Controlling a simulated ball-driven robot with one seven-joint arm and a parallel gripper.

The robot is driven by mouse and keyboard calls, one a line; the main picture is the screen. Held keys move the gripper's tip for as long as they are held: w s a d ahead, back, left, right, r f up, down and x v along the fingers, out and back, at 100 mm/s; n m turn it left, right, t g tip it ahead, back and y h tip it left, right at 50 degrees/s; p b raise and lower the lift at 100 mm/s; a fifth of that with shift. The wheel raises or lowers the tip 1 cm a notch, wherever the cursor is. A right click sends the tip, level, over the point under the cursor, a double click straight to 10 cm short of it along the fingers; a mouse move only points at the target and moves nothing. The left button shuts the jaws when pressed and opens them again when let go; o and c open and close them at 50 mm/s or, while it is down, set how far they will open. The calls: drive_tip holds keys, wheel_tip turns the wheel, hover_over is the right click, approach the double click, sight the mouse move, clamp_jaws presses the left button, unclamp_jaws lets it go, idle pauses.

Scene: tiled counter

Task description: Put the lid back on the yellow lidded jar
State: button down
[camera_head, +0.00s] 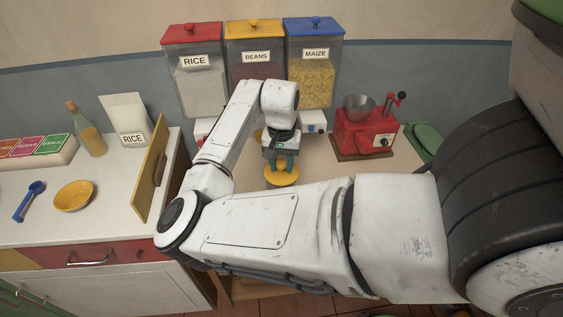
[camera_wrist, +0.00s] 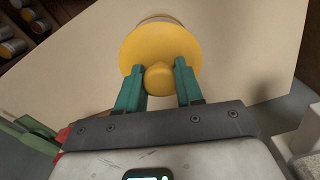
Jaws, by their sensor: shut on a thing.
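The yellow lid (camera_head: 281,177) is a round disc with a knob (camera_wrist: 158,79), and it also shows in the wrist view (camera_wrist: 140,45). My gripper (camera_head: 282,164) points down with its teal fingers on either side of the knob, shut on it. In the wrist view, a pale and yellow rounded edge (camera_wrist: 160,17) shows just past the lid's far rim, likely the jar. The lid hides most of it. I cannot tell whether the lid touches it. My arm hides part of this area in the head view.
Rice (camera_head: 196,80), beans (camera_head: 256,60) and maize (camera_head: 312,85) dispensers stand behind my gripper. A red grinder (camera_head: 364,134) stands to the right. The counter around the lid looks mostly clear.

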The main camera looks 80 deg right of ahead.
drive_tip(key=c, duration=0.6)
unclamp_jaws()
drive_tip(key=shift+c, duration=0.2)
drive_tip(key=shift+o, duration=0.5)
drive_tip(key=o, duration=0.4)
drive_tip(key=shift+r+p, duration=2.4)
drive_tip(key=shift+r, duration=1.1)
